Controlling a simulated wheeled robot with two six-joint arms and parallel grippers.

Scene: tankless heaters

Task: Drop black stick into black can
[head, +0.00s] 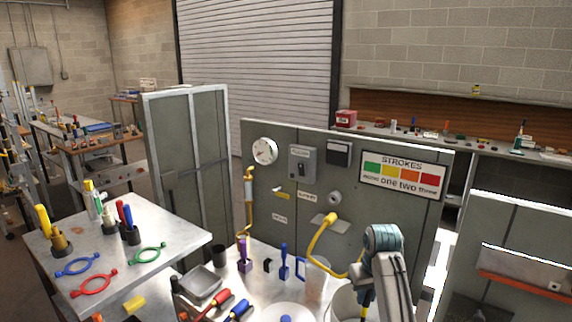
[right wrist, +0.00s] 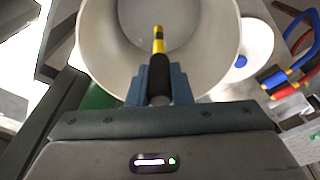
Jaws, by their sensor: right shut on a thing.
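My right gripper (right wrist: 158,84) is shut on a stick with a black grip and a yellow tip with a dark band (right wrist: 159,55). The stick points into the open mouth of a white bucket (right wrist: 215,50) in the right wrist view. In the head view the right gripper (head: 366,285) is at the lower right, over the bucket (head: 342,304), with a bit of yellow below it. A small black can (head: 219,256) stands on the light worktable, well left of the gripper. My left gripper is in neither view.
A grey panel with gauge and signs (head: 270,205) stands behind the worktable. Near the can are a grey tray (head: 201,284), a purple tool (head: 244,258), a blue tool (head: 284,264) and a clear container (head: 315,277). A yellow hose (head: 318,240) hangs beside the right arm.

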